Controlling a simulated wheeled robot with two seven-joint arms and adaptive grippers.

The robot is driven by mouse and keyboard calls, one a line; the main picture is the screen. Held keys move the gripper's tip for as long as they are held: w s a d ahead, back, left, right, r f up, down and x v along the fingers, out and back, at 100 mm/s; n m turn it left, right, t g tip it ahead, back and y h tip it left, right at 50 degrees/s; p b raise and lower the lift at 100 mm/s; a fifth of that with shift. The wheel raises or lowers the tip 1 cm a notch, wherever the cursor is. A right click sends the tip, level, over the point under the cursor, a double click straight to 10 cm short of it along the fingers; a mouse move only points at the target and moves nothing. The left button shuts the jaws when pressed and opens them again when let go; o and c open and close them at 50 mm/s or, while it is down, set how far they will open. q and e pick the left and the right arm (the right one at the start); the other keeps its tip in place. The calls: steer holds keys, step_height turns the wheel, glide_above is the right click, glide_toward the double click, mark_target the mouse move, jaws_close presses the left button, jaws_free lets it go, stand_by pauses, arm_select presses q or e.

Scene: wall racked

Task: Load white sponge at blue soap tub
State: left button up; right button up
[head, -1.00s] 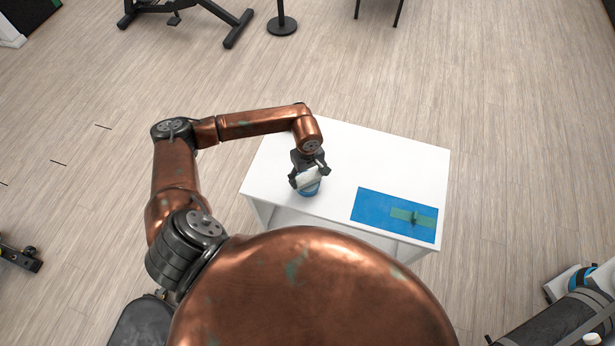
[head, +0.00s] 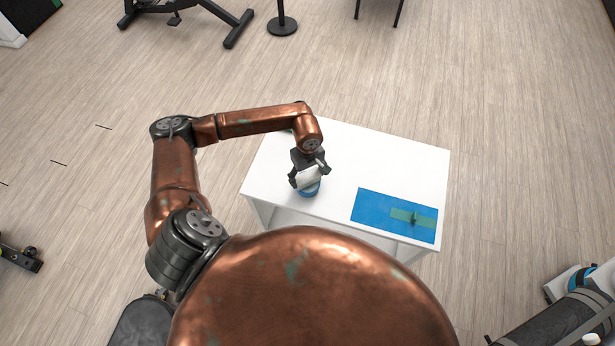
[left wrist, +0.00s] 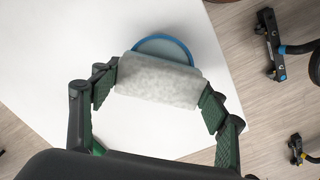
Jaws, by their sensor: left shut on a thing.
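A white sponge (head: 308,178) is held between the fingers of my left gripper (head: 309,174), which is shut on it. In the left wrist view the sponge (left wrist: 160,82) spans the gap between the two green-padded fingers. The blue soap tub (head: 310,190) stands on the white table right by the sponge, partly hidden by it. In the left wrist view the tub's blue rim (left wrist: 163,38) shows past the sponge's far edge. I cannot tell whether the sponge touches the tub. My right gripper is not in view.
The white table (head: 385,160) has a blue mat (head: 372,206) at its right front, with a green strip (head: 405,215) and a small dark green item on it. The table's back right is clear. Gym equipment stands on the floor around, away from the table.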

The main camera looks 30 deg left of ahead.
mark_target(308, 176)
arm_select(q)
steer(key=shift+r+p, duration=0.75)
steer(key=shift+r, duration=1.4)
steer(key=shift+r+p, duration=0.3)
steer(key=shift+r, duration=0.5)
